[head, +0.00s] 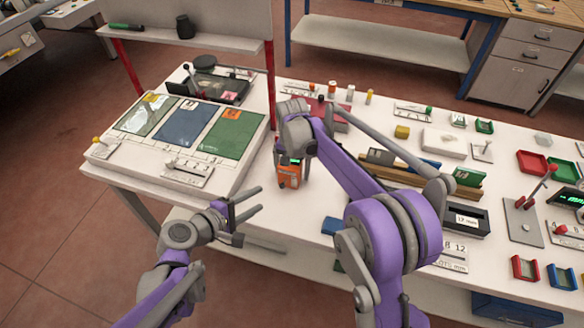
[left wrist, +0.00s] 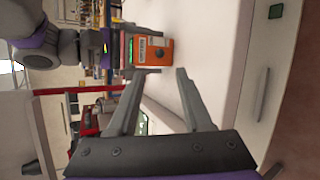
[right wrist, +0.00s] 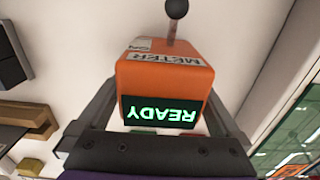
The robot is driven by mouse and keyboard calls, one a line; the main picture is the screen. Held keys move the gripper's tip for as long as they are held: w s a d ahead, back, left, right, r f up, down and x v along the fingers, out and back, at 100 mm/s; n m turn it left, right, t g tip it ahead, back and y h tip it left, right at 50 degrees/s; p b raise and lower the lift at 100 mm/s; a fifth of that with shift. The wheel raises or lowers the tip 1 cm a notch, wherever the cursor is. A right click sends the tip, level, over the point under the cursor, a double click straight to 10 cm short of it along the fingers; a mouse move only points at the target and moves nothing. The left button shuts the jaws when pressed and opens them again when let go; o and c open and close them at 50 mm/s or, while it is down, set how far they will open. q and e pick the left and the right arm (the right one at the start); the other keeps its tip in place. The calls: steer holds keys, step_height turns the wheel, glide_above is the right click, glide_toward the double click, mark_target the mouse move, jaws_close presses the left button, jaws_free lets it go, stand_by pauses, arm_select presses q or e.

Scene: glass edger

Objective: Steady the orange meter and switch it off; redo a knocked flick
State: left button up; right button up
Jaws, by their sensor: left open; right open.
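The orange meter (head: 289,177) stands on the white bench near its front edge. In the right wrist view the meter (right wrist: 165,72) shows a METER label, a dark display reading READY in green, and a lever with a black knob (right wrist: 178,8). My right gripper (right wrist: 162,95) is open, with a finger on either side of the meter; contact is unclear. In the head view its arm hides part of the meter's top. My left gripper (head: 259,198) is open and empty, left of and in front of the meter. The left wrist view shows the meter (left wrist: 152,51) beyond the left fingertips.
A sloped board with coloured panels (head: 183,128) lies left of the meter. A wooden rack (head: 400,170) stands to the right, with a blue block (head: 331,226) at the bench's front. Red and green trays (head: 532,162) lie farther right. Bare bench lies around the meter's left side.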

steer(key=c, duration=1.5)
arm_select(q)
steer(key=shift+c, duration=0.3)
arm_select(e)
steer(key=shift+o, duration=0.2)
